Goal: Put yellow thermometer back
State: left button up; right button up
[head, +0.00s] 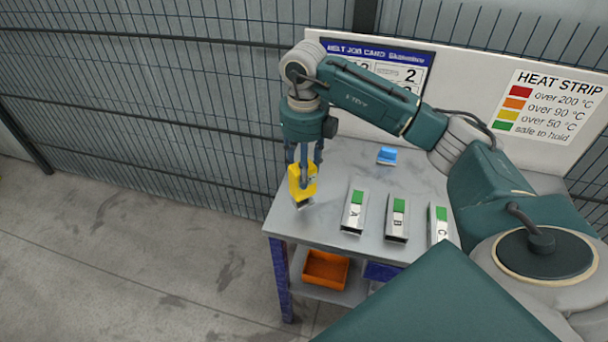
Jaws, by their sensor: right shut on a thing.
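The yellow thermometer (309,188) is in my right gripper (303,172), over the left end of the grey table (325,220). The fingers of my right gripper point down and are shut on it. The thermometer's lower end is grey and close to the table top; I cannot tell whether it touches. My left gripper is not in view.
Three metal bars marked A (353,212), B (397,219) and C (438,224), each with a green strip, lie on the table. A small blue object (387,155) lies behind them. An orange bin (326,269) sits on the lower shelf. A heat strip sign (548,105) stands at the back.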

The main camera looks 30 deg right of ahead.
aim_at(301, 199)
notch_tip(301, 199, down, 2)
jog(key=shift+f, duration=0.7)
jog(key=o, duration=1.2)
jog(key=shift+c, duration=0.2)
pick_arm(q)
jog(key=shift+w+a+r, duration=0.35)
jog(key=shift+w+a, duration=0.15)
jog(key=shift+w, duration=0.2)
